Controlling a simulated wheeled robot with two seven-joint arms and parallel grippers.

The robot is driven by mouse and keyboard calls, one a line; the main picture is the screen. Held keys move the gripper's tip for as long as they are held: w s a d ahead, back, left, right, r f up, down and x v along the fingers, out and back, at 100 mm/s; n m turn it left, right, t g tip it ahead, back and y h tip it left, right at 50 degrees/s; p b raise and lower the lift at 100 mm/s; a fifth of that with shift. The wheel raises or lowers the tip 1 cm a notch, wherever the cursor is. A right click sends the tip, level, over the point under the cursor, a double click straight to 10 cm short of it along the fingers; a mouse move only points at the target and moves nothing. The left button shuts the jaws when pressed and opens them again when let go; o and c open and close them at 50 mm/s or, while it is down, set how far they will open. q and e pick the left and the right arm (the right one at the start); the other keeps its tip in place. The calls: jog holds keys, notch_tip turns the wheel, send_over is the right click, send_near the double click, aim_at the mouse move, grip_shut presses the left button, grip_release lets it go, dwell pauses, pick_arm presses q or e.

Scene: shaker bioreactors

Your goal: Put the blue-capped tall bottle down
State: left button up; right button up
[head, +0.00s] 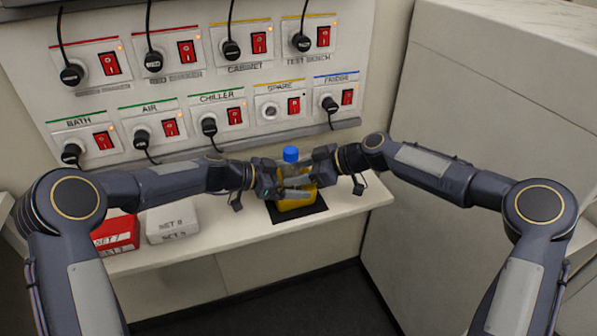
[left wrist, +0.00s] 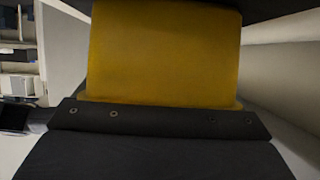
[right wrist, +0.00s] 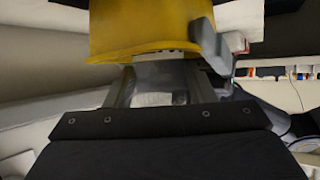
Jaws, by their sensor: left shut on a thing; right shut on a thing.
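The tall bottle (head: 295,203) has a blue cap (head: 291,153) and yellow contents. It stands upright over a black mat (head: 312,207) on the shelf, between my two grippers. I cannot tell whether its base touches the mat. My left gripper (head: 283,190) is shut on the bottle from the left, and my right gripper (head: 322,170) is shut on it from the right. The yellow bottle body fills the upper middle of the left wrist view (left wrist: 165,50) and shows at the top of the right wrist view (right wrist: 140,25). The grippers hide the bottle's middle.
A red box (head: 116,233) and a white box (head: 172,220) stand on the shelf (head: 228,232) to the left. A switch panel (head: 120,90) with plugs, hanging cables and red switches rises behind. A pale cabinet wall (head: 480,130) closes the right side. The shelf right of the mat is clear.

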jog(key=o, duration=1.2)
